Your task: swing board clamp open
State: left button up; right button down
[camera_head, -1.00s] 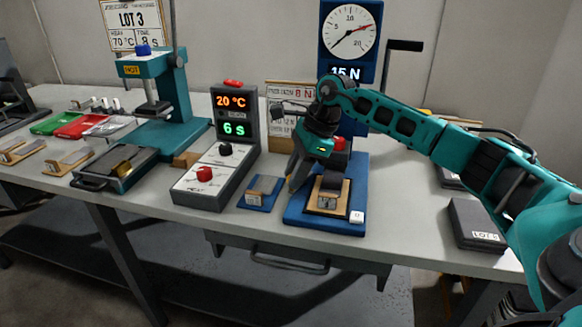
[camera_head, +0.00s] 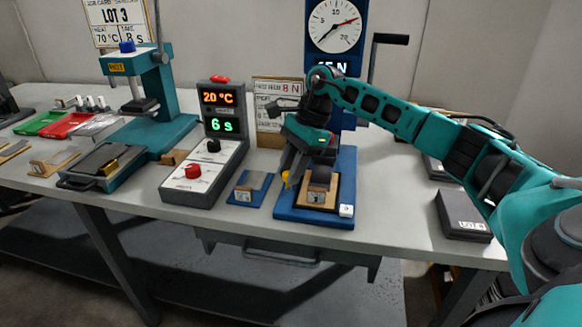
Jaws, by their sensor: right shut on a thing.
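The blue test stand (camera_head: 312,216) stands at the front middle of the bench, with a tan board (camera_head: 317,198) carrying a dark grey strip on its base. My right gripper (camera_head: 289,177) points down at the left edge of this board. It is shut on a small yellow part, which I take to be the board clamp (camera_head: 287,179). The fingers and wrist hide most of the clamp, so its angle cannot be told. My left gripper is out of view.
A control box (camera_head: 205,172) with red and black knobs stands left of the stand. A small blue plate (camera_head: 250,190) lies between them. A teal press (camera_head: 150,130) stands farther left. A dark box (camera_head: 463,216) lies at right.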

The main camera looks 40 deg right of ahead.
jog(key=shift+d, duration=0.1)
jog(key=c, duration=0.9)
grip_release()
pick_arm(q)
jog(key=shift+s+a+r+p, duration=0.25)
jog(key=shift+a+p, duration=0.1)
jog(key=shift+p, duration=0.5)
pick_arm(e)
jog(key=w+v, duration=0.1)
jog(key=v, duration=1.2)
jog(key=shift+s, duration=0.5)
